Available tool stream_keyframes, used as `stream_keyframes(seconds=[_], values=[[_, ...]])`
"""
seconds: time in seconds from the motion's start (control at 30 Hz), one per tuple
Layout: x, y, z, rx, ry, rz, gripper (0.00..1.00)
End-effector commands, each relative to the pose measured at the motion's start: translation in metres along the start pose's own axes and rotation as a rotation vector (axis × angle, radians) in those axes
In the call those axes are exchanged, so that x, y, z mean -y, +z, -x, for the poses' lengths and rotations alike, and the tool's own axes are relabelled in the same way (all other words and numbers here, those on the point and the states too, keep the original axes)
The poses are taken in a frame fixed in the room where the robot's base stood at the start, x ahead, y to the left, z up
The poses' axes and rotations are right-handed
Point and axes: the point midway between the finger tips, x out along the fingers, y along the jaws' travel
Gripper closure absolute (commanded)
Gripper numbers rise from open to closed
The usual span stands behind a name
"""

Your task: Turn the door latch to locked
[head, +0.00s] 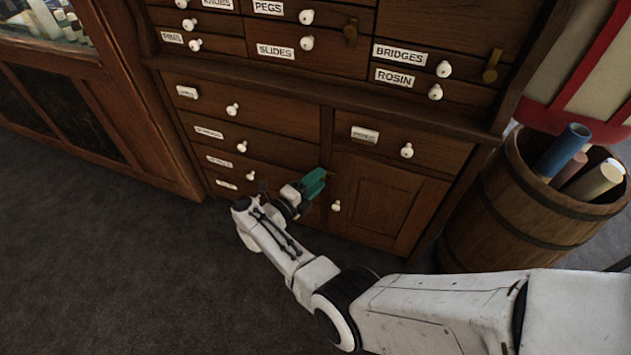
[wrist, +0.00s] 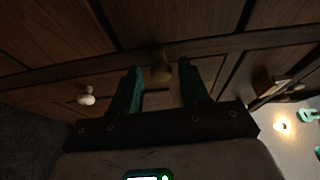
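A small brass latch (wrist: 161,70) shows in the wrist view on the dark wooden cabinet front, between my two teal fingers. My gripper (wrist: 160,80) is open, with one finger on each side of the latch; whether either touches it I cannot tell. In the head view my gripper (head: 314,183) is at the upper left edge of the lower cabinet door (head: 375,205), near its white knob (head: 336,206). The gripper seems to hide this latch in the head view. The white knob (wrist: 86,96) also shows in the wrist view. The latch's exact angle is unclear in the dim light.
Labelled drawers with white knobs (head: 407,151) surround the door. Two other brass latches, one upper middle (head: 350,32) and one upper right (head: 491,66), are on the cabinet. A barrel (head: 490,215) with rolled tubes stands to the right. Dark carpet (head: 110,270) is clear at left.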

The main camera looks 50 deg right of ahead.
Motion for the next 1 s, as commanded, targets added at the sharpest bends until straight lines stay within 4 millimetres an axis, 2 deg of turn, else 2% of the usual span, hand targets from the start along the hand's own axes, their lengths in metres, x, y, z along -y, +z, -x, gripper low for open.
stream_keyframes(seconds=[0.37, 0.47, 0.8, 1.0], values=[[0.001, 0.001, 0.005, 0.001, -0.001, -0.001, 0.49], [0.001, 0.001, 0.017, 0.001, -0.001, -0.001, 0.49], [0.0, 0.001, 0.081, 0.003, 0.0, -0.001, 0.49], [0.0, 0.0, 0.103, 0.0, 0.0, 0.0, 0.49]])
